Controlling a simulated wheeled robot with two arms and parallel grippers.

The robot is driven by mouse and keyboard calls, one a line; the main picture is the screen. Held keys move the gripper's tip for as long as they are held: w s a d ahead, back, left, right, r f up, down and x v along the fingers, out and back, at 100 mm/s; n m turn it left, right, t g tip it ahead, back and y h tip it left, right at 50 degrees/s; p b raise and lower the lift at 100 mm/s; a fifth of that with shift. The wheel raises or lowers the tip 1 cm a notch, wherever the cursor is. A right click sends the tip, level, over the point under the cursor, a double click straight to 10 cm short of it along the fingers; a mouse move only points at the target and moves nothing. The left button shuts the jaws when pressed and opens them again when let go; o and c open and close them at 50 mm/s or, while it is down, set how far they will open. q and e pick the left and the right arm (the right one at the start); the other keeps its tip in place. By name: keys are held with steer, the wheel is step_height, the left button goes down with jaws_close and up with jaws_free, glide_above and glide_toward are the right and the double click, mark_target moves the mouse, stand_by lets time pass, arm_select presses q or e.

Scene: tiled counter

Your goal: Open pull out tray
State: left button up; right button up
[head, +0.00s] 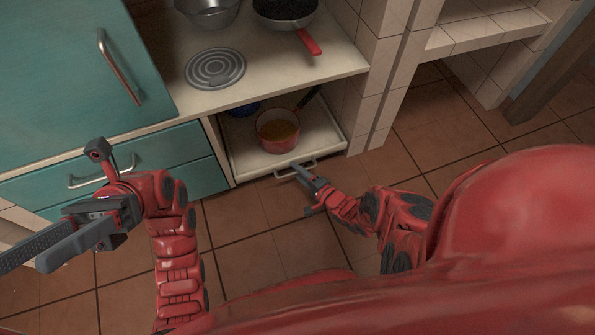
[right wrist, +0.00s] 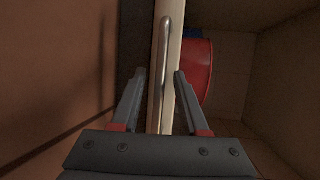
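The pull-out tray (head: 248,166) is a pale board in the low compartment under the counter. It has a metal bar handle (head: 307,161) on its front edge. In the right wrist view the handle (right wrist: 165,60) runs lengthwise between the fingers, in front of the pale tray front (right wrist: 175,25). My right gripper (head: 297,168) is at the handle, and its fingers (right wrist: 160,76) are spread on either side of it. I cannot tell whether either finger touches it. My left gripper (head: 24,267) is open and empty at the left, apart from the tray.
A red pot (head: 278,140) with orange contents stands on the tray; its side shows in the right wrist view (right wrist: 204,70). A blue item (head: 243,108) is behind it. Teal drawers (head: 150,150) are left of the compartment, a tiled pillar (head: 372,95) right. The floor in front is clear.

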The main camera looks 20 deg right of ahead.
jaws_close()
stand_by(1.2)
